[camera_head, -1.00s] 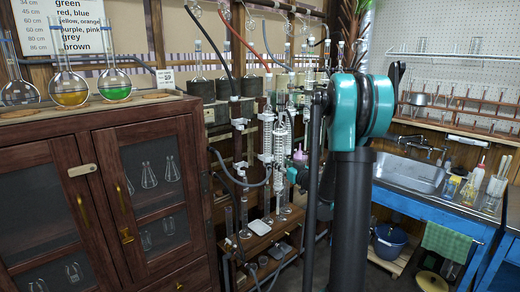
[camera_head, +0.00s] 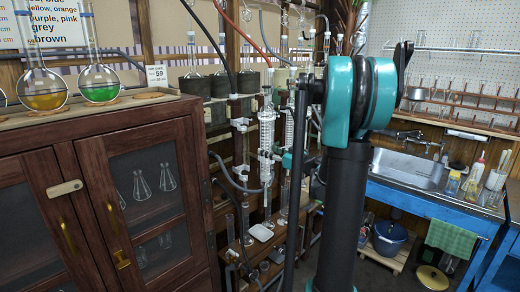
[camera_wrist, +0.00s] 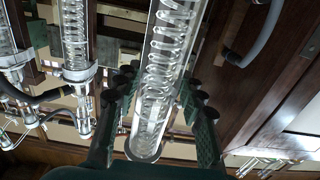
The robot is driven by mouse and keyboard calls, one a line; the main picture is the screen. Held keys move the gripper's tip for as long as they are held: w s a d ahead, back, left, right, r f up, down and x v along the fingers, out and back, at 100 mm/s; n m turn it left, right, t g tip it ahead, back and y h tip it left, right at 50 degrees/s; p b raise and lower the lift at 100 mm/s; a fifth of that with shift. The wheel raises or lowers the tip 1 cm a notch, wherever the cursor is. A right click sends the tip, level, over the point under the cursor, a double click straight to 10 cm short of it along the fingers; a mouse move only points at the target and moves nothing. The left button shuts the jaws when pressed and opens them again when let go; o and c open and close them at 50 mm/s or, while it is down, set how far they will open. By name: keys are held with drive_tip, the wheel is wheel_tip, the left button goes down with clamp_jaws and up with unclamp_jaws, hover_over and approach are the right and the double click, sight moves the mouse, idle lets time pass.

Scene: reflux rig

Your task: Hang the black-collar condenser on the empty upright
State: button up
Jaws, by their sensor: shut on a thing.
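My gripper (camera_wrist: 165,112) is shut on a clear glass condenser (camera_wrist: 172,60) with a coil inside, its two dark green fingers on either side of the tube. Its collar colour cannot be made out. In the head view my gripper is largely hidden behind my arm, and which condenser there is the held one is unclear. A coiled condenser (camera_head: 267,130) stands at the rig in the head view. An upright (camera_head: 240,150) with clamps and no glass condenser on it stands to its left. Two other coiled condensers (camera_wrist: 75,35) (camera_wrist: 10,50) show left in the wrist view.
A wooden cabinet (camera_head: 150,110) with flasks on top stands left of the rig. Dark hoses loop around the uprights, and one hose (camera_wrist: 257,35) shows right in the wrist view. The blue sink bench (camera_head: 430,205) is at the right. Small dishes lie on the rig's low shelf.

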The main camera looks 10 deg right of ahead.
drive_tip(key=shift+f+x, duration=0.25)
drive_tip(key=shift+x, duration=2)
drive_tip(key=shift+f+x, duration=0.25)
drive_tip(key=shift+x, duration=1.95)
drive_tip(key=shift+f+x, duration=0.2)
drive_tip(key=shift+x, duration=2.05)
drive_tip(key=shift+s+d, duration=0.1)
drive_tip(key=shift+s, duration=0.05)
drive_tip(key=shift+f, duration=0.75)
drive_tip(key=o, duration=1.5)
drive_tip(key=shift+c, duration=0.2)
